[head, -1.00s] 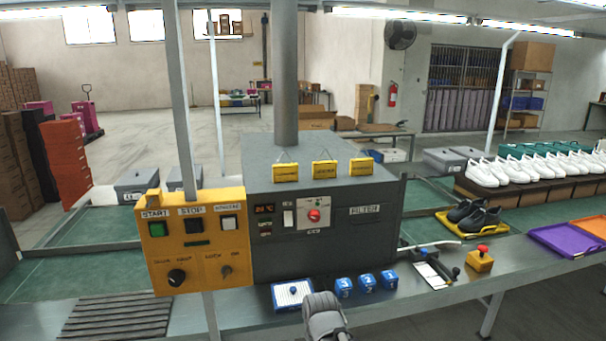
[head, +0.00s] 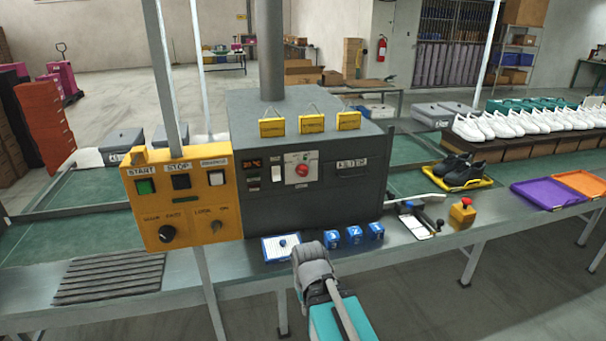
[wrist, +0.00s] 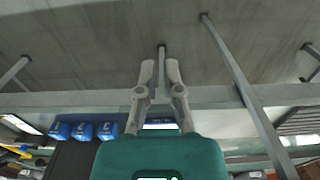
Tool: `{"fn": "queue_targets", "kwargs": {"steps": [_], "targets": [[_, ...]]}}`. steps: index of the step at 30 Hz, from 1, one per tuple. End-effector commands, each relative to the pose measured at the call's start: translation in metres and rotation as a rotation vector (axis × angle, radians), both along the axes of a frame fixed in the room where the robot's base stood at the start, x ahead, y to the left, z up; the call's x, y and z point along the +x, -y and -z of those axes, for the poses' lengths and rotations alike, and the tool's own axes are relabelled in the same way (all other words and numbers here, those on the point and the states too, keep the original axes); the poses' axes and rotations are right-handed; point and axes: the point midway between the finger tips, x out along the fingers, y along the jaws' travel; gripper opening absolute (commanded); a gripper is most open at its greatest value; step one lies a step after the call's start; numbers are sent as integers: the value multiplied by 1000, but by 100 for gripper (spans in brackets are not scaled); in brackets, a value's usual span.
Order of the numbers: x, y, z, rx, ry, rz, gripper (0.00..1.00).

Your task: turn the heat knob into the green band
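A red knob (head: 302,170) sits on a white plate on the front of the dark grey oven (head: 370,201), right of a small red display. I take it for the heat knob; its pointer and any green band are too small to make out. My gripper (wrist: 160,64) shows in the wrist view with two grey fingers. A narrow gap separates their tips, and nothing is between them. In the head view its teal body (head: 330,318) is low, in front of the bench and away from the knob; the fingertips cannot be made out there.
A yellow panel (head: 198,199) with buttons and a black knob (head: 167,233) stands left of the oven. A yellow red-topped button (head: 463,211) is farther right.

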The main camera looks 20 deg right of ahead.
Motion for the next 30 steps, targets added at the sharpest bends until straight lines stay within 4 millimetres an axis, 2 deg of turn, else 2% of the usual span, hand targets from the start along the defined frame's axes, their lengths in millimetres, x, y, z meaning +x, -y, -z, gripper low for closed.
{"fn": "queue_targets", "kwargs": {"steps": [1, 5, 8, 12, 17, 21, 27, 30], "targets": [[2, 1, 0, -4, 5, -3, 26], [14, 10, 1, -38, 43, -27, 50], [32, 23, 2, -93, 100, -70, 69], [69, 52, -2, -223, 214, -173, 93], [119, 91, -16, -433, 351, -344, 93], [160, 122, -37, -639, 444, -521, 93], [214, 152, -72, -950, 523, -798, 93], [238, 161, -91, -1110, 540, -948, 93]]}}
